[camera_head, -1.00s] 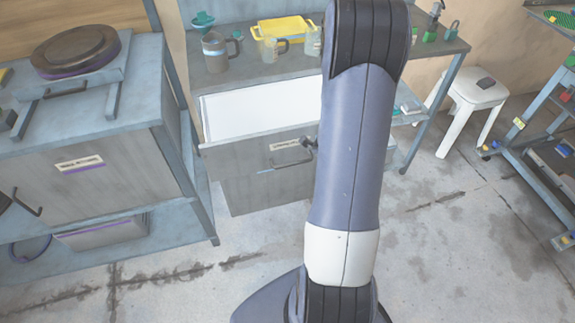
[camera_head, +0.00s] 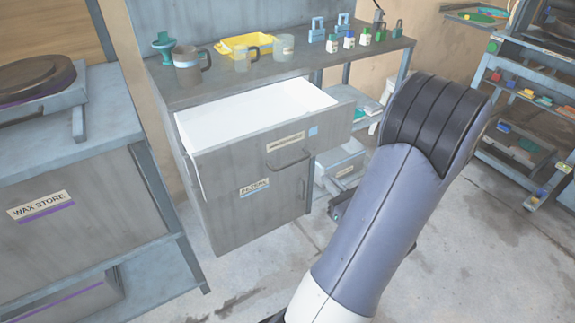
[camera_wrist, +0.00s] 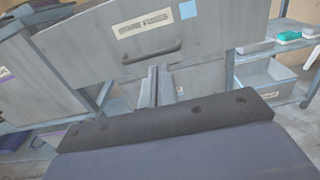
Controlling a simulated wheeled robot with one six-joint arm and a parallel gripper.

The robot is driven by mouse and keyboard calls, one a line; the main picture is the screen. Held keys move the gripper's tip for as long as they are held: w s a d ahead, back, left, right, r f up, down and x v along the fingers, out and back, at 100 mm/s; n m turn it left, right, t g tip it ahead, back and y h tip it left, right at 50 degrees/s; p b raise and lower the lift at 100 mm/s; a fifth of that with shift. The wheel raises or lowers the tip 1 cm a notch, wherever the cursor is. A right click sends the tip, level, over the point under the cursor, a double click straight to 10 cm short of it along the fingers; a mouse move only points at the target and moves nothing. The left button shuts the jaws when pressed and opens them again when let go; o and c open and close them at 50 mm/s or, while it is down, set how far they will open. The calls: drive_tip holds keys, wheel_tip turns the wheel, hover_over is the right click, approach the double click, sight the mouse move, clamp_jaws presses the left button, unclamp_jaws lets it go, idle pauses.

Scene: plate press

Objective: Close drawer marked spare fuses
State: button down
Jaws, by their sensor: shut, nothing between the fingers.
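The drawer (camera_head: 262,150) stands pulled out under the bench top, its white inside showing. Its front carries a pale label, a light blue square and a dark bar handle (camera_head: 288,160). In the wrist view the label (camera_wrist: 143,23) appears to read "SPARE FUSES", though blurred. The handle (camera_wrist: 152,53) is below it there. My gripper (camera_wrist: 159,70) is shut and empty, its fingers pointing toward the drawer front just below and right of the handle in the picture. I cannot tell how large the gap is. In the head view my arm covers the area right of the drawer.
A cabinet door with its own label (camera_head: 254,188) is below the drawer. The bench (camera_head: 215,82) holds mugs, a yellow tray, bottles and padlocks. A "WAX STORE" cabinet (camera_head: 50,220) stands at left, and a shelf rack (camera_head: 505,90) at right. Floor (camera_head: 455,270) is open at lower right.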

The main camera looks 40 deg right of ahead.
drive_tip(key=b, duration=0.2)
approach(294, 146)
drive_tip(key=x, duration=0.7)
idle(0.4)
